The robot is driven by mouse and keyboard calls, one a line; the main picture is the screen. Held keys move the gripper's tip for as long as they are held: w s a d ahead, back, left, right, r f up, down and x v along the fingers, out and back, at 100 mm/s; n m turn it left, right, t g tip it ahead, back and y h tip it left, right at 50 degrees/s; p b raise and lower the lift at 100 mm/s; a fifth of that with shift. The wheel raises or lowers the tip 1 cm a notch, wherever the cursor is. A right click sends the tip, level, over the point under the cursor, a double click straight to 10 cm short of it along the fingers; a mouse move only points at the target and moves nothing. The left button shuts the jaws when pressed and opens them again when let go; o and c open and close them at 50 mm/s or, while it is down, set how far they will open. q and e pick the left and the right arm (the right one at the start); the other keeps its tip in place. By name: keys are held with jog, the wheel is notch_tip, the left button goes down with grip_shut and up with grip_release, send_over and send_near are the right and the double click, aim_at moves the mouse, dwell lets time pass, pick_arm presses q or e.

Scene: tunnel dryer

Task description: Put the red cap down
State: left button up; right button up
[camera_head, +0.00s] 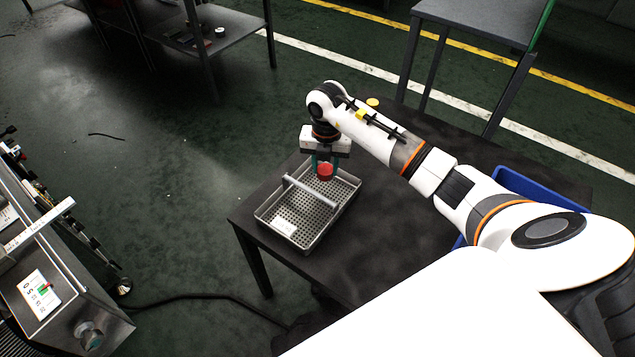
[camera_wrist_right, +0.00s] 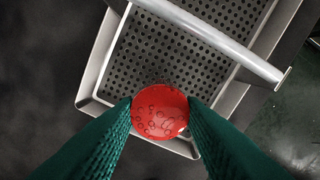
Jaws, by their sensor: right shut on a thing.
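The red cap (camera_head: 325,170) is between the fingers of my right gripper (camera_head: 324,164), over the far part of a metal basket. In the right wrist view the round red cap (camera_wrist_right: 160,111) is pinched between the two green fingertips of my right gripper (camera_wrist_right: 160,114), with droplet-like marks on its top. Below it is the perforated floor of the metal basket (camera_head: 268,216); the basket also shows in the right wrist view (camera_wrist_right: 100,52). I cannot tell whether the cap touches the basket. My left gripper is not in view.
A bar handle (camera_head: 311,192) spans the basket, beside the gripper. The basket stands on a dark table (camera_head: 375,240). A yellow round thing (camera_head: 372,102) lies at the table's far side, and a blue bin (camera_head: 540,188) is at the right. A machine with a panel (camera_head: 40,295) stands at the left.

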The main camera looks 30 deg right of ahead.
aim_at(325, 189)
notch_tip(325, 189, down, 2)
jog(key=shift+f, duration=0.25)
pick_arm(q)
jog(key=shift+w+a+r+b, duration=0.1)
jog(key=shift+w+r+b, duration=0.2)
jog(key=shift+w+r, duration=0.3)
pick_arm(e)
jog(key=shift+f, duration=1.35)
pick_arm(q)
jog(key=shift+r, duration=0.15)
pick_arm(e)
jog(key=shift+f, duration=0.15)
jog(key=o, duration=1)
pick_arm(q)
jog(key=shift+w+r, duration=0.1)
pick_arm(e)
jog(key=shift+r, duration=0.25)
notch_tip(325, 189, up, 12)
jog(key=shift+f+p, duration=0.1)
jog(key=shift+p, duration=0.6)
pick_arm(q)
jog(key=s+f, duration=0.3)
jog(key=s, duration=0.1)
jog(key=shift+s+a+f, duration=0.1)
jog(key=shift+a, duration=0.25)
